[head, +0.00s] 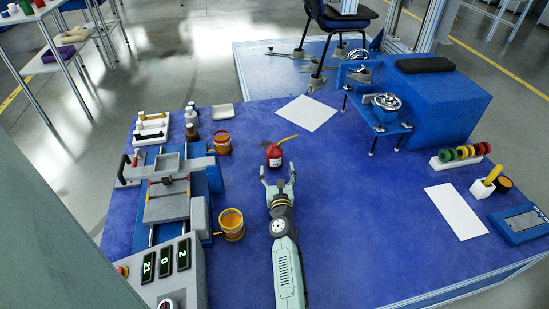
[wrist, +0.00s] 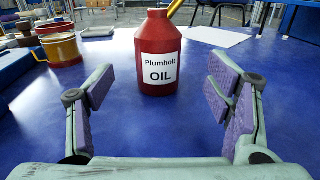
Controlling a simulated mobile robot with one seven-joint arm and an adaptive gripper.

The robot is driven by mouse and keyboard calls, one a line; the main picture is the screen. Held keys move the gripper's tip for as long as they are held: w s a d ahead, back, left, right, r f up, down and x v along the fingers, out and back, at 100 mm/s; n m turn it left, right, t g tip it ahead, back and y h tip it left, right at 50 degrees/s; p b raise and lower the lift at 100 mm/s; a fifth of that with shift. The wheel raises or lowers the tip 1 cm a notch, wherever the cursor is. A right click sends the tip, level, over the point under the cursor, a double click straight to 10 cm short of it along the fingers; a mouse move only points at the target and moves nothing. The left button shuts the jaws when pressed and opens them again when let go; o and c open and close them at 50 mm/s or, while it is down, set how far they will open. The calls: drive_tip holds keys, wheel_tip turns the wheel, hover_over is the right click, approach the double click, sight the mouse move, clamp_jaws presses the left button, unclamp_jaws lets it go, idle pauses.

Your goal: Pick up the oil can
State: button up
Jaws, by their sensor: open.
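The oil can (head: 274,157) is a small red can with a yellow spout, standing upright on the blue table (head: 330,230). In the wrist view the oil can (wrist: 158,75) shows a white label reading "Plumholt OIL". My gripper (head: 276,177) is open, just in front of the can on the near side. In the wrist view its two purple-padded fingers (wrist: 160,102) stand wide apart, left and right of the can's line. The can is beyond the fingertips or near their level, with no finger touching it. The upper end of the spout is cut off in the wrist view.
A white sheet (head: 307,113) lies behind the can. A blue block (head: 440,105) stands at the back right. The table right of my arm is largely clear.

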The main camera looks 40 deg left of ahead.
sight(275, 154)
drive_tip(key=shift+x, duration=4.2)
drive_tip(key=shift+s+a, duration=0.1)
drive_tip(key=shift+c, duration=0.5)
drive_tip(key=c, duration=1.6)
